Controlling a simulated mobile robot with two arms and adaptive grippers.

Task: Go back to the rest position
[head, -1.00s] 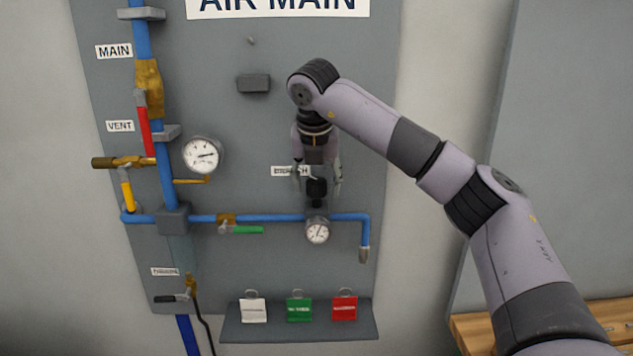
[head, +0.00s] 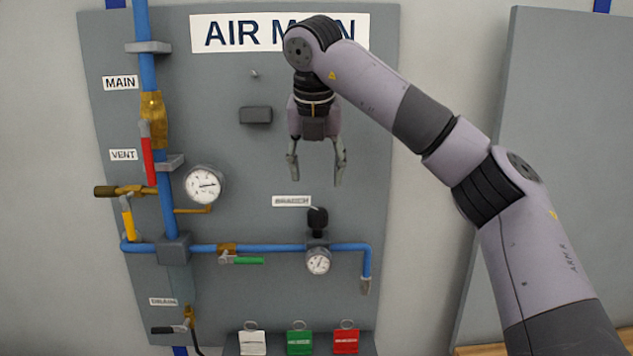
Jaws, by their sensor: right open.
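My right gripper (head: 316,170) is open and empty in the head view, fingers pointing down. It hangs in front of the grey panel (head: 350,215), above the regulator's black knob (head: 317,219) and apart from it. The regulator's small gauge (head: 318,261) sits on the blue pipe just below the knob. My right arm reaches in from the right and covers part of the "AIR MAIN" sign (head: 222,33). My left gripper does not show.
At the left of the panel are a red-handled valve (head: 149,150), a yellow-handled valve (head: 128,218) and a large gauge (head: 203,185). A green-handled valve (head: 246,260) is on the lower pipe. White (head: 252,343), green (head: 299,343) and red (head: 346,342) tags stand on a ledge below.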

